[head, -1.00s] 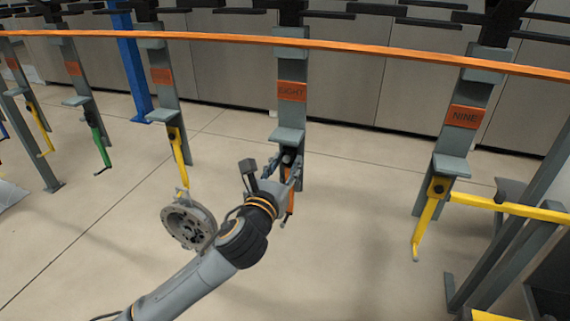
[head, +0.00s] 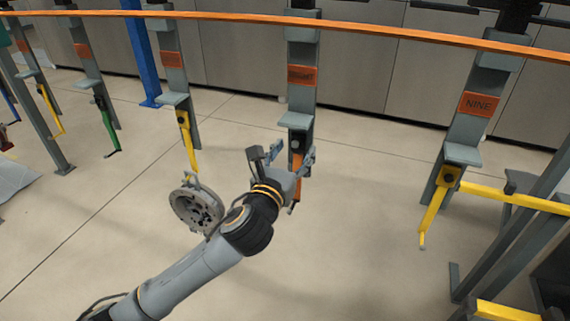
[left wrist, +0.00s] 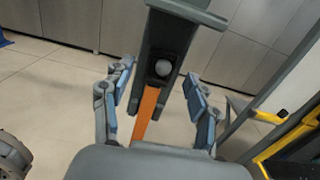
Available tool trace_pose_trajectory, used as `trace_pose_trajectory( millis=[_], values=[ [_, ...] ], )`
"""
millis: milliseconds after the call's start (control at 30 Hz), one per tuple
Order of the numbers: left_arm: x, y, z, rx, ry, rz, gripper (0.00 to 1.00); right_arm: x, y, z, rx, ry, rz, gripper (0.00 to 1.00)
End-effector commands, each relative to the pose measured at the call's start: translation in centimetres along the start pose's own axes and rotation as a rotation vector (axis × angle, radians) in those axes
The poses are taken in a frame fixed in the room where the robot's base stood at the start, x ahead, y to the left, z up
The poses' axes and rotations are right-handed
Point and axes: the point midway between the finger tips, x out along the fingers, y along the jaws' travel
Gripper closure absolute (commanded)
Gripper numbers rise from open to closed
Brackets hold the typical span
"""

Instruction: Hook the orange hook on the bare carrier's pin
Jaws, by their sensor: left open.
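The orange hook (head: 297,164) hangs down the front of the carrier marked EIGHT (head: 301,97). Its dark top piece sits around the round grey pin end (left wrist: 163,68), and its orange shank (left wrist: 147,108) runs down below. My left gripper (head: 294,152) is open in front of this carrier. In the left wrist view its two fingers (left wrist: 157,78) stand apart on either side of the hook, with nothing visibly held between them. The gripper and palm hide part of the hook's lower length. My right gripper is not in view.
Carrier NINE (head: 466,125) stands to the right with a yellow hook (head: 431,217), beside a yellow bar (head: 515,200). Other carriers on the left hold yellow and green hooks. A round grey flanged part (head: 196,208) hangs from a yellow hook close left of my forearm.

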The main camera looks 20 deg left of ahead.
Motion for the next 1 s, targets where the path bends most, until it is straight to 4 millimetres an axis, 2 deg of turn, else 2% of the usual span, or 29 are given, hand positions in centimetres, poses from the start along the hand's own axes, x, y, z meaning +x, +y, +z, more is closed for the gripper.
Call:
trace_pose_trajectory(
  millis=[300,500,633,833,933,1000],
  values=[
    [-6.5,-0.1,0.0,0.002,0.001,-0.004,0.4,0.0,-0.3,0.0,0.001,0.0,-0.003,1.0],
    [-9.8,0.0,0.0,0.001,0.0,-0.003,0.4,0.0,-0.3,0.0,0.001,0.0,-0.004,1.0],
    [-10.9,0.0,0.0,0.0,-0.001,-0.002,0.4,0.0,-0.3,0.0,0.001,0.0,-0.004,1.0],
    [-11.3,0.1,-0.3,-0.031,0.011,0.005,0.4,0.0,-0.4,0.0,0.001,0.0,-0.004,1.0],
    [-11.6,0.6,-1.9,-0.183,0.068,0.038,0.4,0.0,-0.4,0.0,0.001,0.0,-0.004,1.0],
    [-12.1,1.3,-4.0,-0.38,0.139,0.09,0.4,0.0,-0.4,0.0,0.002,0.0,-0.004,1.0]
  ],
)
